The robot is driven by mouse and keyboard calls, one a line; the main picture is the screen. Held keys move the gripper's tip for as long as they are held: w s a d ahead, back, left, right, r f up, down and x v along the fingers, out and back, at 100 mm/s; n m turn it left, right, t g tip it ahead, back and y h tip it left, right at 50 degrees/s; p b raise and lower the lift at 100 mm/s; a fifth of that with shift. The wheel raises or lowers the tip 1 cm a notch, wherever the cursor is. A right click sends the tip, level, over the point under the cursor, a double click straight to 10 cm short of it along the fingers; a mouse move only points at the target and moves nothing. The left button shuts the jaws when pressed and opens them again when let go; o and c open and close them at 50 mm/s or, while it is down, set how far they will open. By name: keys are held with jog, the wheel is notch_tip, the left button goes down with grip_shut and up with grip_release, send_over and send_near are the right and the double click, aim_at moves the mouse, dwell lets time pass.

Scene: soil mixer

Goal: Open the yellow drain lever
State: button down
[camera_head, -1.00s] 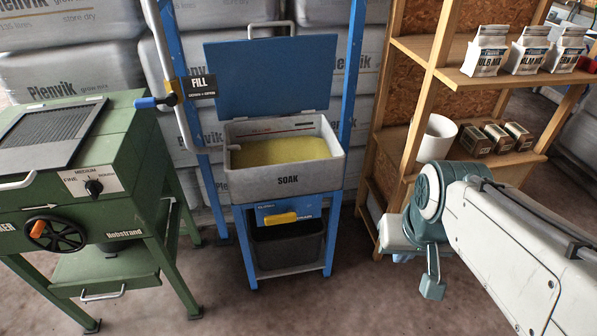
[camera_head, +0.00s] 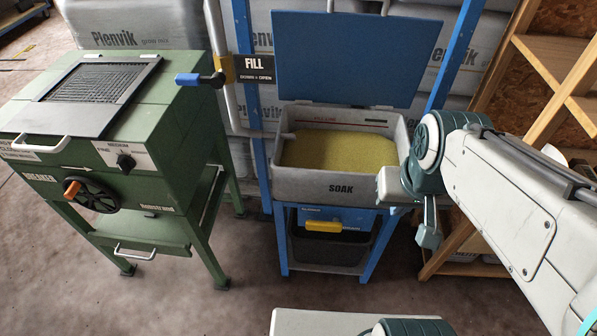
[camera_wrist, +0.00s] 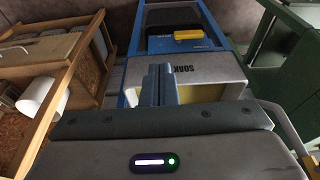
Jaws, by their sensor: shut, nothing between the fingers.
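The yellow drain lever (camera_head: 323,226) lies level across the blue panel (camera_head: 352,217) below the grey SOAK tank (camera_head: 340,188). In the wrist view, which is upside down, the lever (camera_wrist: 187,35) shows beyond the tank's front wall (camera_wrist: 190,72). My gripper (camera_wrist: 159,72) is shut and empty. Its fingers overlap the tank's front edge in that view, apart from the lever; their exact height above the tank is hard to tell.
The tank's blue lid (camera_head: 350,62) stands open over yellow-green contents. A FILL lever with a blue grip (camera_head: 190,80) sticks out to the left. A green machine (camera_head: 170,130) stands left, a wooden shelf (camera_head: 530,70) right.

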jog(key=shift+w, duration=0.2)
jog(key=shift+s, duration=0.1)
jog(key=w+a+f+b, duration=0.7)
jog(key=w+f, duration=0.1)
jog(key=f, duration=0.4)
jog(key=w+a+f+b, duration=0.7)
jog(key=w+f+b, duration=0.1)
jog(key=f, duration=0.5)
jog(key=shift+w+t, duration=0.3)
jog(key=shift+w, duration=0.25)
